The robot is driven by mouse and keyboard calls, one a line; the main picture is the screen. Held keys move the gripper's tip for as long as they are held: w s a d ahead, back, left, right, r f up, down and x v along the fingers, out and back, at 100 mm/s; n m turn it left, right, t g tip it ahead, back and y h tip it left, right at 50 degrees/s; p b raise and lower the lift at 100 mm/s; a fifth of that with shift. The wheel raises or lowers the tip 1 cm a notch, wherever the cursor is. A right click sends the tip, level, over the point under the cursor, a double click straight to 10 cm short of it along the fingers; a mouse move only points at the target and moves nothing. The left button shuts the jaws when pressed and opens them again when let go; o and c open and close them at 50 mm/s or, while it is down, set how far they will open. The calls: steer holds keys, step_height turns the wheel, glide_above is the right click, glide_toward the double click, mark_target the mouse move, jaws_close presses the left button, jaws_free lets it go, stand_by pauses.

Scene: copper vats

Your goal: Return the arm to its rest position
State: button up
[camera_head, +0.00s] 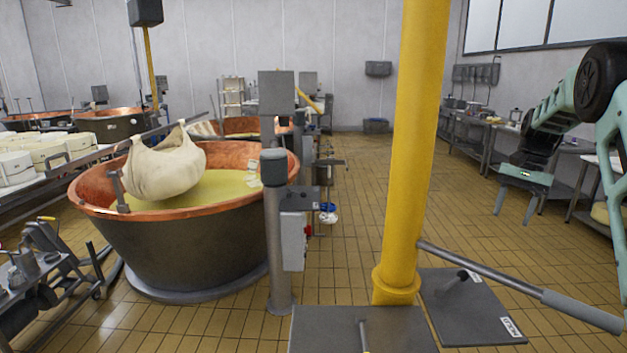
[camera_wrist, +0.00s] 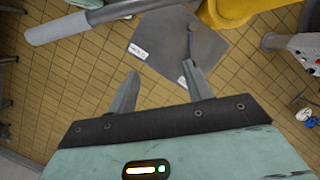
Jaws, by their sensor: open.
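My gripper (camera_head: 516,213) hangs from my raised arm at the right of the head view. Its two fingers point down and stand apart with nothing between them. In the wrist view my gripper (camera_wrist: 160,88) is also open and empty, with the tiled floor and a grey base plate beyond the fingertips. My arm is bent, with its links at the right edge of the head view, partly cut off by the frame. The gripper touches nothing that I can see.
A yellow column (camera_head: 414,150) stands in front, with a grey-gripped lever (camera_head: 560,302) reaching right near my arm. A copper vat (camera_head: 190,240) holding a cloth bundle (camera_head: 165,165) is at left. Work tables (camera_head: 478,128) line the right wall.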

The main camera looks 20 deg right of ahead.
steer(key=s+a+f+n+t+h, duration=0.2)
steer(key=a+n, duration=0.5)
steer(key=a, duration=1.4)
steer(key=s+a+f+n+b, duration=0.3)
steer(key=s+a+n, duration=0.1)
steer(key=s+a, duration=0.4)
steer(key=s+a+f+n+b, duration=0.3)
steer(key=s+a, duration=0.6)
steer(key=a, duration=0.3)
steer(key=s+a+f+n+b, duration=0.4)
steer(key=s+a+n, duration=0.2)
steer(key=s+a, duration=0.2)
steer(key=shift+s+a+g+h, duration=0.3)
steer(key=shift+s+a+g, duration=0.1)
steer(key=shift+a, duration=0.6)
